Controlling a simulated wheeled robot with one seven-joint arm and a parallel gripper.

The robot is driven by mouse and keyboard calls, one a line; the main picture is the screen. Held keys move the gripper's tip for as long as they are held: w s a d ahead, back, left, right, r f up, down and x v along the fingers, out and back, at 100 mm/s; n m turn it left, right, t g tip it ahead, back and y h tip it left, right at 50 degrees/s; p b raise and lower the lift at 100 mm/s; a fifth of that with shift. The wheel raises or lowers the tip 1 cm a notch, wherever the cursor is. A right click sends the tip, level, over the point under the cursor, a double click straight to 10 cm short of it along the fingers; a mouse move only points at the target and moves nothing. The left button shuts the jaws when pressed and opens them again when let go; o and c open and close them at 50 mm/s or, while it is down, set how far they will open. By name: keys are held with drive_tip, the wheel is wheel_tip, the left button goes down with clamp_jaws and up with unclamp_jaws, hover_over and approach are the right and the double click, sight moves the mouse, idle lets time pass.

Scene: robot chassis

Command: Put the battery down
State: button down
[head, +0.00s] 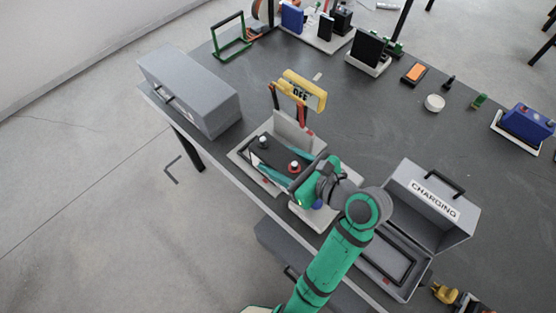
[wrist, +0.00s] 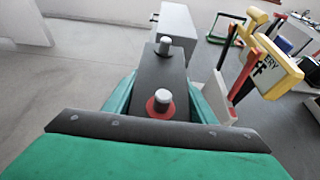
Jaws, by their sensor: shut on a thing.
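The battery (head: 277,157) is a dark box with two terminals on top, one ringed in red. In the wrist view the battery (wrist: 158,75) lies between the two teal fingers. My gripper (head: 284,161) is shut on its sides; the gripper (wrist: 160,92) also shows in the wrist view. The battery is over or in a light grey tray (head: 240,158) near the table's front edge. I cannot tell whether its underside touches the tray. Its lower part is hidden.
A closed grey case (head: 190,88) is at left. An open grey box marked CHARGING (head: 437,198) is at right. A blue battery (head: 526,122) stands far right. The middle of the dark table (head: 370,130) has free room.

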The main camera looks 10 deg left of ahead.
drive_tip(key=w+a+f, duration=0.1)
drive_tip(key=w, duration=0.1)
drive_tip(key=w+a+f, duration=0.1)
drive_tip(key=w, duration=0.1)
drive_tip(key=w+a+f, duration=0.1)
drive_tip(key=w, duration=0.1)
drive_tip(key=shift+a, duration=0.35)
drive_tip(key=w+f, duration=0.1)
drive_tip(key=f, duration=0.1)
drive_tip(key=w+a+f, duration=0.1)
drive_tip(key=f, duration=0.2)
drive_tip(key=w+a+f, duration=0.1)
drive_tip(key=w+f, duration=0.1)
drive_tip(key=f, duration=0.1)
drive_tip(key=shift+f, duration=0.1)
drive_tip(key=shift+a+f, duration=0.15)
drive_tip(key=shift+f, duration=0.05)
drive_tip(key=shift+s+a+f, duration=0.1)
drive_tip(key=c, duration=0.8)
unclamp_jaws()
drive_tip(key=shift+f, duration=0.2)
